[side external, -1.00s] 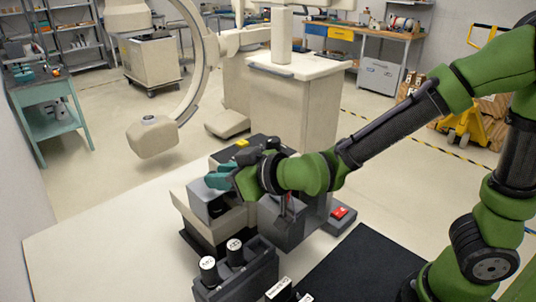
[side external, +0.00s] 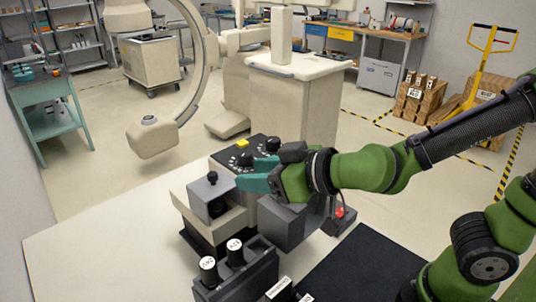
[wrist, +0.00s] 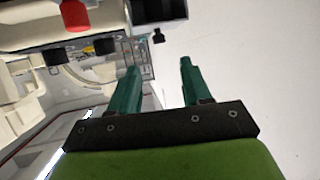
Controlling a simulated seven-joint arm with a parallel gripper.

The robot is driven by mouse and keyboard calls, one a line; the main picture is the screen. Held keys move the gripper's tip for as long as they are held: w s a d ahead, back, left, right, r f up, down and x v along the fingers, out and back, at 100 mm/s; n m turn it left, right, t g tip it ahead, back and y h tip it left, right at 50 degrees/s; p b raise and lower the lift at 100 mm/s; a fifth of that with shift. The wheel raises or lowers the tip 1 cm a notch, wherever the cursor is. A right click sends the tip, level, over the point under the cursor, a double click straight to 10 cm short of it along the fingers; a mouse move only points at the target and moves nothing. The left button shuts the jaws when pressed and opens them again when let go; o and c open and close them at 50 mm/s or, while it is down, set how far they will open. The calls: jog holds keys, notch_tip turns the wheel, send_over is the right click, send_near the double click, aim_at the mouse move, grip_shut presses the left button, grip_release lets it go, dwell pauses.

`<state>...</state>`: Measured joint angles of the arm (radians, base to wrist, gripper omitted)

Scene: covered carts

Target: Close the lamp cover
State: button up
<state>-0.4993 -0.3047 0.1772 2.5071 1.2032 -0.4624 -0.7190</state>
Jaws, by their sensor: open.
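The likely lamp cover is a grey box-like cover (side external: 208,191) with a small dark knob on top, on the left part of the cream-and-grey unit in the side view. A dark area shows at its lower right; I cannot tell how far it is open. My gripper (side external: 245,181) is just right of the cover, above the unit, with its teal fingers pointing left and apart from the cover. In the wrist view, the two fingers of my gripper (wrist: 158,68) are spread, with nothing between them.
A dark panel with black dials and a yellow button (side external: 242,143) lies behind my gripper. A dark holder (side external: 237,278) with two black-and-white cylinders stands in front. A red button (side external: 340,212) is at right. The white table is clear at left.

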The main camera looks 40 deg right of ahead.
jog(key=v, duration=0.3)
jog(key=shift+s, duration=0.1)
dwell(0.3)
jog(key=s+d+f+m+g, duration=0.1)
jog(key=s+d+m+g, duration=0.2)
jog(key=d, duration=0.4)
jog(key=s+d+m+g+h, duration=0.1)
jog(key=s+d+m+g, duration=0.2)
jog(key=d, duration=0.4)
jog(key=shift+s+f+m+h, duration=0.3)
jog(key=shift+f+m, duration=0.1)
jog(key=shift+m, duration=0.1)
